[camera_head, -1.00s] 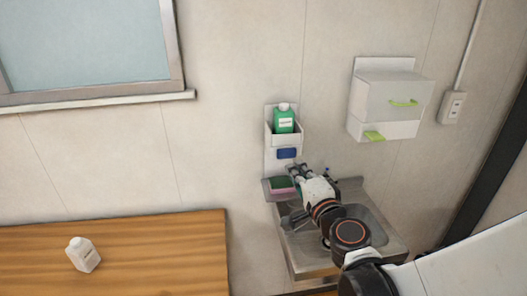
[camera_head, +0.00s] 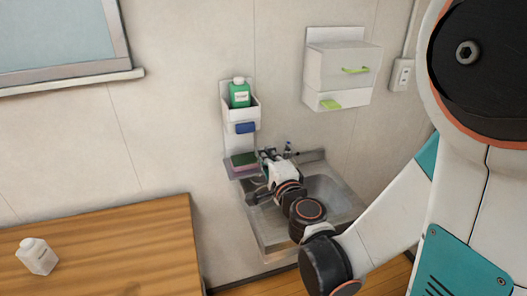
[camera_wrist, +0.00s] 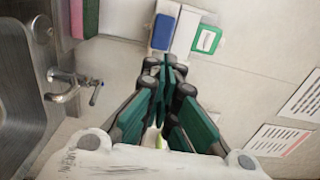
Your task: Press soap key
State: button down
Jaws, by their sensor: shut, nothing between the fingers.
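The blue soap key (camera_head: 245,127) sits low on the front of a white wall-mounted soap holder (camera_head: 256,112). A green soap bottle (camera_head: 240,95) with a white cap stands in the holder. In the wrist view the blue key (camera_wrist: 162,32) and the green bottle (camera_wrist: 207,40) lie beyond my fingertips. My gripper (camera_head: 266,156) is below and a little right of the key, over the back left of the sink. In the wrist view my gripper (camera_wrist: 166,68) is shut and empty, pointing toward the wall, apart from the key.
A pink-and-green sponge (camera_head: 244,160) lies on a ledge below the holder. The metal sink (camera_head: 335,190) has a tap (camera_wrist: 65,90) close to my gripper. A white box (camera_head: 340,75) hangs at right.

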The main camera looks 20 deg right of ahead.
aim_at(250, 129)
jog(key=w+b, duration=0.2)
jog(key=w, duration=0.8)
jog(key=shift+w+f, duration=0.1)
jog(key=shift+w, duration=0.9)
